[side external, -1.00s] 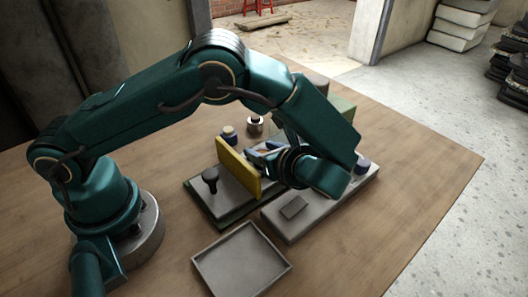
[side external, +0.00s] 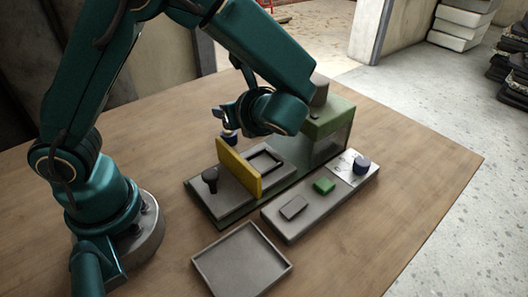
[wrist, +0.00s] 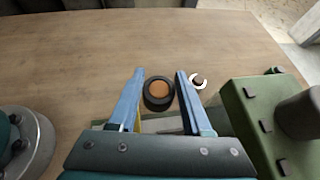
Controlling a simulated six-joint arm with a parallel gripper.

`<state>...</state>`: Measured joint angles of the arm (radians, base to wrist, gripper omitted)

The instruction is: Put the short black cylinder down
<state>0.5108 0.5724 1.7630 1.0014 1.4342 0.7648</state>
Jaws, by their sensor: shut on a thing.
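The fingers are closed on the cylinder's sides. A metal ring-shaped piece with a dark centre (wrist: 198,81) lies near the right fingertip in the wrist view.
A green box (side external: 330,118) stands right. An empty tray (side external: 241,288) is nearer.

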